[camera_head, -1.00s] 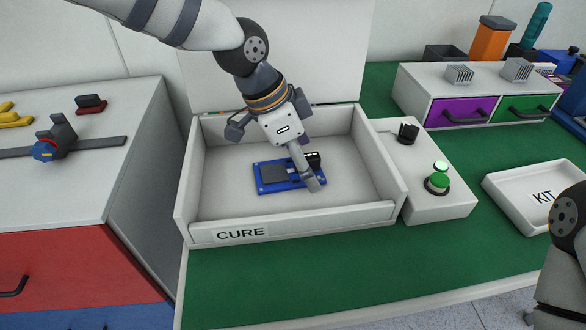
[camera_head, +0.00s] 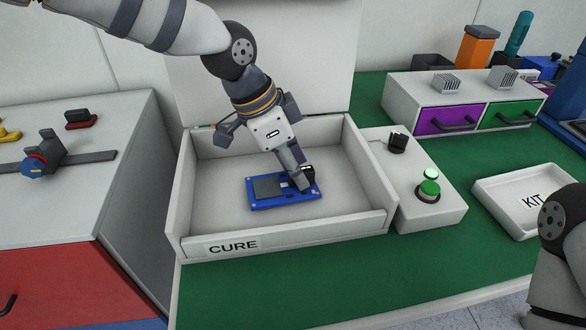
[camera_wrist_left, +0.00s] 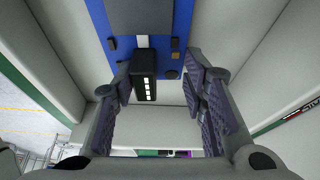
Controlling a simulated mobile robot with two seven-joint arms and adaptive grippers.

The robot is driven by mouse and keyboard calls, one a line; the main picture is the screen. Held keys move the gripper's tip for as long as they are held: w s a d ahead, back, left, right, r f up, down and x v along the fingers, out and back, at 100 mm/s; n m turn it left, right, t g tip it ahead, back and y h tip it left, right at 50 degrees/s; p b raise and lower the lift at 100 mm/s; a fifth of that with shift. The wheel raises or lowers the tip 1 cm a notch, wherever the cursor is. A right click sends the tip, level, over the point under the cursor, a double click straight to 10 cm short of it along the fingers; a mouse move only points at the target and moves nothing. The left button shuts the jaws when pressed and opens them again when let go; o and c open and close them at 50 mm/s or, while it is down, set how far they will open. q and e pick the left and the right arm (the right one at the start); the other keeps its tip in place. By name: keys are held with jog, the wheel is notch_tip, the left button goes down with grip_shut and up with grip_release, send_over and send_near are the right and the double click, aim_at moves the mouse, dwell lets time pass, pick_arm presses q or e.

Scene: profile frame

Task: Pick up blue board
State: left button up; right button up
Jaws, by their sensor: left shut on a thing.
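The blue board (camera_head: 265,203) lies flat in the white CURE tray (camera_head: 290,228), with a grey square part and a black block on it. My left gripper (camera_head: 303,186) reaches down into the tray at the board's right end, shut on the board. In the left wrist view, the blue board (camera_wrist_left: 178,45) is at the top, and its black block (camera_wrist_left: 144,80) shows between the two fingers (camera_wrist_left: 160,92). The exact contact is hard to see. My right gripper is outside the views; only part of that arm shows at the right edge.
A white box with a green button (camera_head: 428,188) stands right of the tray, then a white KIT tray (camera_head: 500,205). A purple-and-green drawer unit (camera_head: 440,95) is behind. Green table in front is clear.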

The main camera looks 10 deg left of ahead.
aim_at(281, 189)
pick_arm(q)
jog(key=s+a+r+p, duration=0.3)
jog(key=s+a+r, duration=0.2)
jog(key=s+r, duration=0.7)
jog(key=shift+s+a, duration=0.2)
jog(key=shift+s, duration=0.15)
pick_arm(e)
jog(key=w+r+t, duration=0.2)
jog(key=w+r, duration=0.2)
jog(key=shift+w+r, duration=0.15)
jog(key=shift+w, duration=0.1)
